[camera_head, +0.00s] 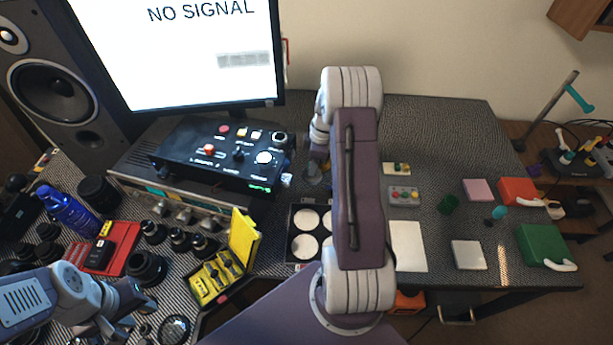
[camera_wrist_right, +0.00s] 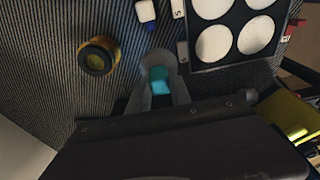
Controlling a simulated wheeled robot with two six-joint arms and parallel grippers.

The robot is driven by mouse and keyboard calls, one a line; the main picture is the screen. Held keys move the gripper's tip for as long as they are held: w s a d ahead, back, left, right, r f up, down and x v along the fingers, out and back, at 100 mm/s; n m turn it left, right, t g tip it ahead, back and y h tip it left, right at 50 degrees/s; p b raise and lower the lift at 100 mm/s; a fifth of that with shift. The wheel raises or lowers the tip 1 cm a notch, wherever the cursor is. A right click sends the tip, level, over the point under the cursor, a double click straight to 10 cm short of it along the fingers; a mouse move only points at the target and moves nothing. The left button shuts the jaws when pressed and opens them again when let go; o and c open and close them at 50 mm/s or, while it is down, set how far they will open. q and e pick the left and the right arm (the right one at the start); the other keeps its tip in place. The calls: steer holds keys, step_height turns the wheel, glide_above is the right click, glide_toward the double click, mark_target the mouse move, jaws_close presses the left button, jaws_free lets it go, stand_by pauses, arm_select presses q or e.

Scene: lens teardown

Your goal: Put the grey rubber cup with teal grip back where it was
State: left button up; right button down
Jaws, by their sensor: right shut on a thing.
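The grey rubber cup (camera_wrist_right: 158,60) with its teal grip (camera_wrist_right: 159,84) is in the middle of the right wrist view. My right gripper (camera_wrist_right: 157,92) is shut on it by the teal grip. In the head view the cup (camera_head: 312,176) shows small and dim at my right gripper (camera_head: 314,160), between the black control box and my right arm. I cannot tell whether the cup touches the table. My left gripper (camera_head: 118,322) is at the lower left, near the lens parts; its fingertips are unclear.
A black tray with white discs (camera_head: 292,220) lies in front of the cup. A black control box (camera_head: 215,150) and an open yellow case (camera_head: 245,240) stand left. In the wrist view a gold-ringed lens part (camera_wrist_right: 97,60) stands beside the cup. Pads and small boxes lie right.

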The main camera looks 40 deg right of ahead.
mark_target(307, 177)
steer(key=shift+w+a, duration=0.65)
steer(key=shift+a, duration=0.15)
step_height(307, 177, down, 2)
steer(key=shift+d+f, duration=0.1)
steer(key=shift+f, duration=0.15)
steer(key=shift+s+d+f, duration=0.1)
steer(key=shift+f, duration=0.25)
step_height(307, 177, down, 3)
steer(key=shift+f, duration=0.1)
steer(key=shift+a+f+p, duration=0.2)
steer(key=shift+f+p, duration=0.05)
steer(key=shift+p, duration=0.15)
steer(key=shift+w+f, duration=0.1)
steer(key=shift+w, duration=0.1)
steer(key=shift+s+f+b, duration=0.1)
steer(key=shift+f+b, duration=0.1)
steer(key=shift+b, duration=0.1)
steer(key=c, duration=1.2)
jaws_free()
steer(key=shift+o, duration=0.2)
steer(key=shift+d+r, duration=0.1)
steer(key=shift+r, duration=0.45)
steer(key=r, duration=0.3)
steer(key=d+r, duration=0.1)
steer(key=r, duration=0.3)
steer(key=s+r, duration=0.1)
steer(key=r, duration=0.3)
steer(key=shift+d+r, duration=0.15)
steer(key=shift+s, duration=0.1)
